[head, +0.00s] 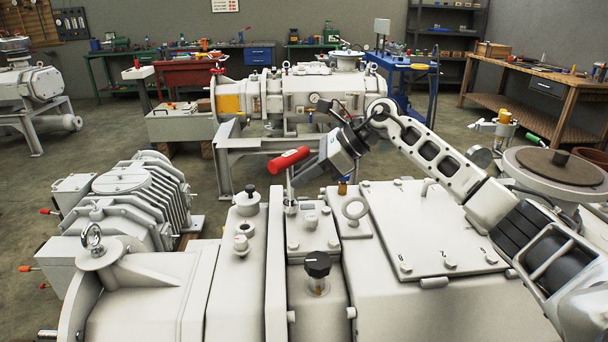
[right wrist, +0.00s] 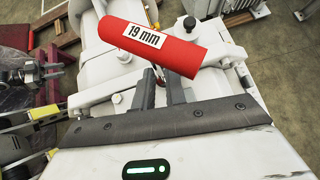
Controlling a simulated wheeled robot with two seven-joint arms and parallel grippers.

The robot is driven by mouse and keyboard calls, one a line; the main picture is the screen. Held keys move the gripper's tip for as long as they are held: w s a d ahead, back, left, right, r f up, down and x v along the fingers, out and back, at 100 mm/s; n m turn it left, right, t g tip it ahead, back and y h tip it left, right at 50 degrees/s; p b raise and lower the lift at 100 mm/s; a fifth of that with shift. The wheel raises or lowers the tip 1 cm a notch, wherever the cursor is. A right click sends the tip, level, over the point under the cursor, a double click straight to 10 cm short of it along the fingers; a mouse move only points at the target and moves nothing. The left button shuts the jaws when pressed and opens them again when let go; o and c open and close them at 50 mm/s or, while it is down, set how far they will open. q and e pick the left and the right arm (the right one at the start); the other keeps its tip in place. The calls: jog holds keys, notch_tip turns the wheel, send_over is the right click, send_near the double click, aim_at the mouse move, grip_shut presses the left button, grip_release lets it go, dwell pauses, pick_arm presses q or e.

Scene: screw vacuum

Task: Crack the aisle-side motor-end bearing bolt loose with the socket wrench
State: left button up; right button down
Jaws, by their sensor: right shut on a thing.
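The socket wrench (head: 289,160) has a red T-handle and a thin metal shaft. Its shaft points down to the cover plate (head: 315,220) on the pale grey pump in front of me, at the plate's far left corner. I cannot tell whether the socket is seated on the bolt there, as the bolt head is hidden. My right gripper (head: 296,178) is shut on the wrench just below its handle. In the right wrist view the red handle (right wrist: 150,45) is labelled 19 mm and lies across, beyond the two dark fingers (right wrist: 162,88). My left gripper is not in view.
A capped fitting (head: 247,197) stands left of the wrench. Another pump (head: 290,95) is on a stand behind. A blue cart (head: 405,75) is farther back.

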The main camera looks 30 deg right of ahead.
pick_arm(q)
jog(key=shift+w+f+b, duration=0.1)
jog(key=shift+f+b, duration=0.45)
pick_arm(e)
jog(key=shift+f, duration=0.7)
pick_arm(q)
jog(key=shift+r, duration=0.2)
pick_arm(e)
jog(key=shift+r, duration=0.1)
jog(key=shift+w+n+y, duration=0.15)
jog(key=shift+n+y, duration=0.15)
jog(key=shift+n, duration=0.1)
jog(key=shift+w+d+n+g+y, duration=0.15)
jog(key=shift+n+g+y, duration=0.1)
jog(key=shift+n+g, duration=0.35)
jog(key=shift+w+n+g+y, duration=0.1)
jog(key=shift+n+g+y, duration=0.15)
jog(key=shift+n+g, duration=0.35)
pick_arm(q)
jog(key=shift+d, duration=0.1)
pick_arm(e)
jog(key=shift+w+n+g, duration=0.1)
jog(key=shift+n+g, duration=0.4)
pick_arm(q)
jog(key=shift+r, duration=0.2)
pick_arm(e)
jog(key=shift+r, duration=0.15)
